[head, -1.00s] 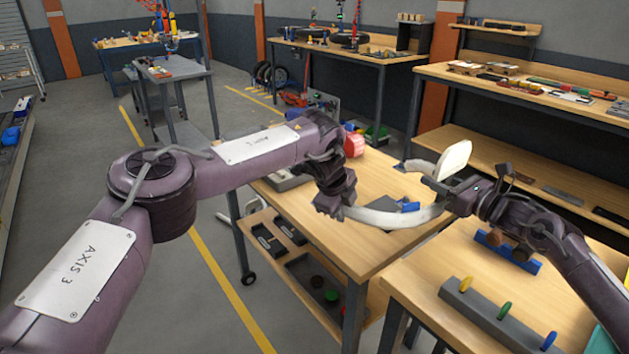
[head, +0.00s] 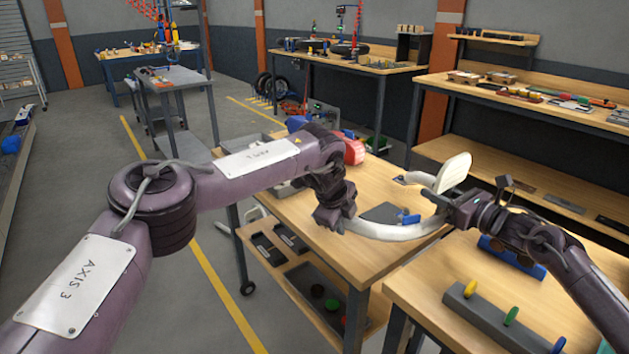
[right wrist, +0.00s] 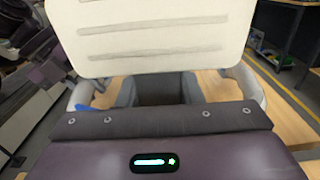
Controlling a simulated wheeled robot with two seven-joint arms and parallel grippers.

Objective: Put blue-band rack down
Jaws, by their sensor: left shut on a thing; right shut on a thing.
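My left gripper (head: 338,218) is shut on the left end of a pale curved bar (head: 388,232). My right gripper (head: 446,200) is shut at the bar's other end, beside an upright off-white panel (head: 456,174). The panel fills the top of the right wrist view (right wrist: 150,30) and shows grooves across it. The bar and panel look like one held piece, above the wooden tables. No blue band shows on it, so I cannot tell whether it is the blue-band rack. The fingertips are partly hidden.
A wooden table (head: 290,222) lies below, with a dark plate and blue piece (head: 408,218) on it. The near right table (head: 425,285) bears a blue holder (head: 535,268) and a grey strip with coloured tabs (head: 488,312). A red object (head: 354,150) stands behind the left wrist.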

